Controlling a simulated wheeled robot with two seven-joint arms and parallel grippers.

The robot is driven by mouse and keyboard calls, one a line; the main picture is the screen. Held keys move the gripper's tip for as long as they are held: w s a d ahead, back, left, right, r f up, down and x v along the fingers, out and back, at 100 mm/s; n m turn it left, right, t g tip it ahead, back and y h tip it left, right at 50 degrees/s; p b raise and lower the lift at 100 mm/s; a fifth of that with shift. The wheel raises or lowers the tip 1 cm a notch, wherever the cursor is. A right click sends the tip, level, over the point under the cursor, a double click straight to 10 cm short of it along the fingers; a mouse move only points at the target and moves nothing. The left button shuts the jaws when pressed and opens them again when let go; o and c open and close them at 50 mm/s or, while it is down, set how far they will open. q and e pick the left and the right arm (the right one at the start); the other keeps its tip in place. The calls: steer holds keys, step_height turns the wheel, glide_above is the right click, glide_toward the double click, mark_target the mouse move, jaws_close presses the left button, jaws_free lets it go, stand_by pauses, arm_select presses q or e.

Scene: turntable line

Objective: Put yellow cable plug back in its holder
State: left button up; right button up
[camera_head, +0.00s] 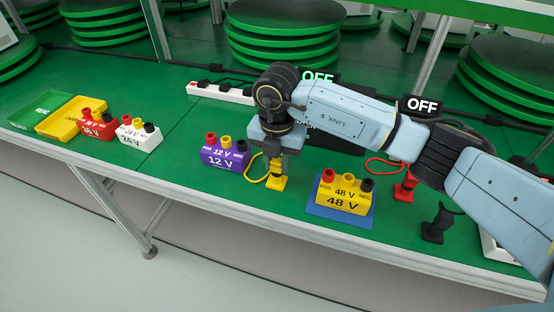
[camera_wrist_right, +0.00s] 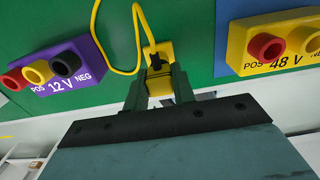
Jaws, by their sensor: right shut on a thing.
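The yellow cable (camera_head: 252,170) loops out beside my right gripper (camera_head: 276,157). In the right wrist view the cable (camera_wrist_right: 138,40) curves down to my right gripper (camera_wrist_right: 158,80), whose fingers are shut on the yellow cable plug. The yellow holder (camera_head: 277,183) stands on the green table directly below the gripper, and also shows at the fingertips in the wrist view (camera_wrist_right: 159,50). I cannot tell whether the plug is seated in the holder. My left gripper is out of view.
The purple 12 V block (camera_head: 222,158) is just left, and the yellow 48 V block (camera_head: 343,195) on a blue mat is right. A red holder (camera_head: 406,187) and black holder (camera_head: 437,224) stand farther right. Red and white blocks and trays are far left.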

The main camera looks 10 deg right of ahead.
steer(key=shift+f, duration=0.4)
stand_by(0.4)
stand_by(0.6)
steer(key=o, duration=1)
steer(key=shift+c, duration=0.2)
steer(key=shift+r+p, duration=2.9)
steer(key=shift+r, duration=0.85)
